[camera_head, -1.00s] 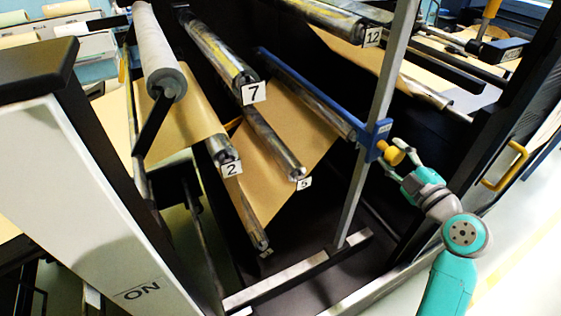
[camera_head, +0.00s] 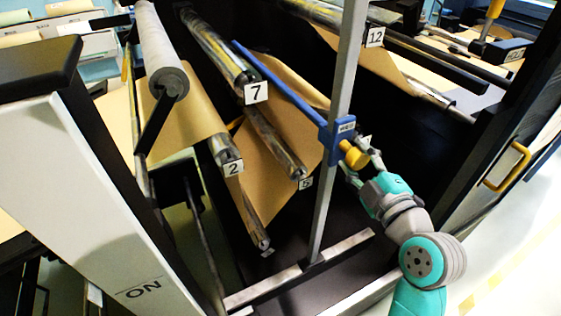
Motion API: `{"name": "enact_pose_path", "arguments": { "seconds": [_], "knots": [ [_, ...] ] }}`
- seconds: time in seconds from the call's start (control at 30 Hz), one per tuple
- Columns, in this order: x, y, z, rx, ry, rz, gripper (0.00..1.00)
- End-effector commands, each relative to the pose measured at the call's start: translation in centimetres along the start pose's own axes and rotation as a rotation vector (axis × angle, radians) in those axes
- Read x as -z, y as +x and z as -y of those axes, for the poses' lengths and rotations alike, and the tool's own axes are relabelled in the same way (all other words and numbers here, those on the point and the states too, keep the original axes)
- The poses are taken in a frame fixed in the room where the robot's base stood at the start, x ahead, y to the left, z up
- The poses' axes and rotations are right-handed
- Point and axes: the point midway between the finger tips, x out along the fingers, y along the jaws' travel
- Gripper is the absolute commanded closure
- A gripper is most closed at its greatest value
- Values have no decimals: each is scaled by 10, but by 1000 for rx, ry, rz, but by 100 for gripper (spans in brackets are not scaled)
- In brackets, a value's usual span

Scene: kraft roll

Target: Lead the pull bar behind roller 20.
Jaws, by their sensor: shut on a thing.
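The pull bar (camera_head: 285,84) is a long blue bar that runs from the upper left down to a blue block (camera_head: 338,140) at the grey upright post. A yellow knob (camera_head: 354,156) sticks out of the block. My gripper (camera_head: 360,160) is shut on this knob. The bar lies in front of brown paper in the picture, to the right of roller 7. I cannot read a 20 anywhere. A white label behind my gripper's fingers is partly hidden, and the lowest roller's (camera_head: 253,215) label is too tilted to read.
Roller 7 (camera_head: 215,50), roller 2 (camera_head: 226,152), roller 5 (camera_head: 275,145) and roller 12 (camera_head: 325,14) carry brown paper around them. The grey post (camera_head: 345,70) stands on a floor rail (camera_head: 290,275). A white panel (camera_head: 80,190) stands at left. Dark open space lies right of the post.

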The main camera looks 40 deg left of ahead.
Motion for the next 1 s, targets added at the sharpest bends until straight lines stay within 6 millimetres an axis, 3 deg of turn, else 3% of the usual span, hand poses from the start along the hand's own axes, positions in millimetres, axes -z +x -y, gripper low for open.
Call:
{"name": "enact_pose_path", "arguments": {
  "seconds": [1.0],
  "knots": [
    [139,-20,19,1,-1,-5,100]
  ]
}}
